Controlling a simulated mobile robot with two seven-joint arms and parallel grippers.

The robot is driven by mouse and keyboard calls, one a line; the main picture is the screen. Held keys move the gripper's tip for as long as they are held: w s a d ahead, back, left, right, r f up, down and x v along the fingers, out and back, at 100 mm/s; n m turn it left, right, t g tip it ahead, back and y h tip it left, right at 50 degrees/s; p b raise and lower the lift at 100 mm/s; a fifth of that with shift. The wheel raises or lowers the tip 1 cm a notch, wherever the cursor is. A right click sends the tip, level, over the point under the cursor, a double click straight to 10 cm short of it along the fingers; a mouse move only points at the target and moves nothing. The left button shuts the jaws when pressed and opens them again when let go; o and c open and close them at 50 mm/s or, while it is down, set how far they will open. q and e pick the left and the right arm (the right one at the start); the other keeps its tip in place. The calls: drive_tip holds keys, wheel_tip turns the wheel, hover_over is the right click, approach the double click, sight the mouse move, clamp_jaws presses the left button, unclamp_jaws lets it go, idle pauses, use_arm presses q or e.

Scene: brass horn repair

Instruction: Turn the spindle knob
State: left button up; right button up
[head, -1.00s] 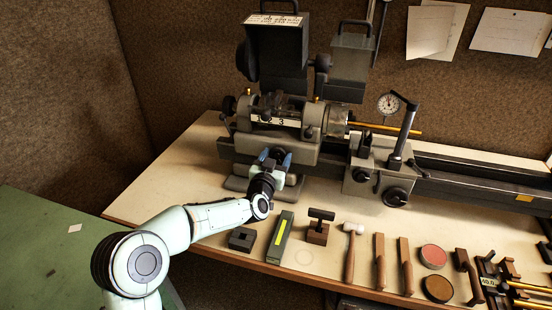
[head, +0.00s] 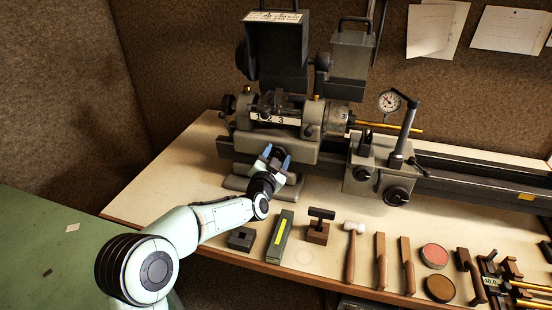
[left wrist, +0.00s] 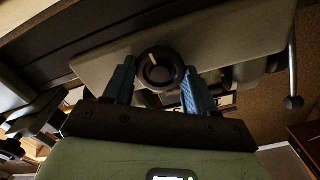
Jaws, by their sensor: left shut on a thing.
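The spindle knob (left wrist: 158,70) is a round black knob with a white pointer line, on the grey front face of the lathe headstock (head: 290,147). In the head view the knob (head: 279,153) is small and partly covered by my gripper. My left gripper (head: 275,158) reaches it from the front. In the left wrist view its two blue fingers (left wrist: 160,82) stand on either side of the knob, shut on it. The pointer line points up and slightly left in that view. A white number strip (head: 275,119) with a 3 shows above on the headstock. My right gripper is not in view.
A tailstock unit (head: 378,175) with a lever and dial gauge (head: 389,102) stands to the right. A ball-ended lever (left wrist: 293,101) shows in the left wrist view.

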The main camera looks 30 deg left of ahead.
use_arm(q)
drive_tip(key=m, duration=0.3)
drive_tip(key=shift+m, duration=1.8)
drive_tip(key=shift+f, duration=0.1)
drive_tip(key=o, duration=1.1)
drive_tip(key=shift+c, duration=0.2)
drive_tip(key=shift+s, duration=0.1)
drive_tip(key=b+v, duration=0.1)
drive_tip(key=v, duration=1.2)
drive_tip(key=shift+s, duration=0.1)
